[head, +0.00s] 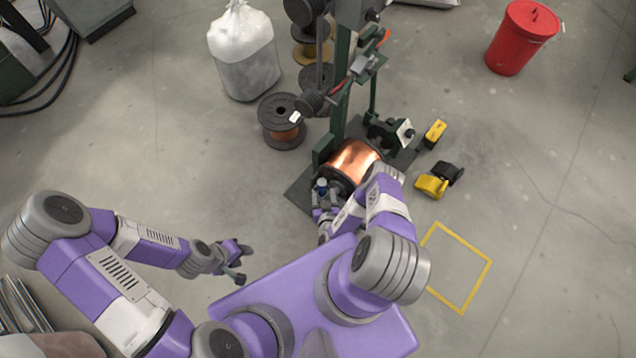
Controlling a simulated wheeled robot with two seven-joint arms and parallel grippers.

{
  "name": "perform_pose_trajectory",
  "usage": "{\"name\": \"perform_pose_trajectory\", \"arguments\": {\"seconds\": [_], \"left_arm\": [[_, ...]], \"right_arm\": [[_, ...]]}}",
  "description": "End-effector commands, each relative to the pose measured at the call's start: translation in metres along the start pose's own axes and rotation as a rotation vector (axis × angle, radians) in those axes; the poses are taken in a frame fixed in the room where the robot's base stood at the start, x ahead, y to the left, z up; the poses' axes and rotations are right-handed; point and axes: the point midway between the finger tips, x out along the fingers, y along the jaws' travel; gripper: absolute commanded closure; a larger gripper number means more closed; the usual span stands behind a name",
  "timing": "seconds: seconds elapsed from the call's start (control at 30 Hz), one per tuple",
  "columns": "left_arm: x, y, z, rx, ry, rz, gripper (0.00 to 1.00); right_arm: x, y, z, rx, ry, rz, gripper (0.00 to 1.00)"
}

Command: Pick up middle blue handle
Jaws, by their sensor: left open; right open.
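My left gripper (243,263) is open and empty, over the floor to the lower left of the machine.
The green machine frame (342,95) rises behind the spool. A dark spool (282,121) with copper wire and a white bag (243,55) stand at left. Yellow and black items (432,186) lie right of the machine. A red bin (521,37) stands far right. The right floor is mostly clear.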

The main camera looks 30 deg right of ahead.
Motion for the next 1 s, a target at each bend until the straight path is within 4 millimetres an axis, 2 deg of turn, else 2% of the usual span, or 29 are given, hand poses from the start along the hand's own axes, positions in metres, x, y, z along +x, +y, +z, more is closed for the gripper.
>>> {"name": "perform_pose_trajectory", "arguments": {"seconds": [0.27, 0.6, 0.9, 1.0], "left_arm": [[0.013, -0.005, 0.000, 0.000, -0.001, 0.000, 0.57], [0.036, -0.014, -0.001, 0.000, 0.000, 0.000, 0.57], [0.036, -0.013, -0.002, 0.000, 0.000, 0.000, 0.57], [0.036, -0.013, -0.002, 0.000, 0.000, 0.000, 0.57]], "right_arm": [[0.027, 0.003, 0.003, -0.005, 0.018, 0.014, 0.40], [0.071, 0.002, 0.004, -0.005, 0.015, 0.013, 0.40], [0.074, 0.001, 0.002, -0.004, 0.013, 0.012, 0.40], [0.074, 0.001, 0.002, -0.004, 0.013, 0.012, 0.55]]}}
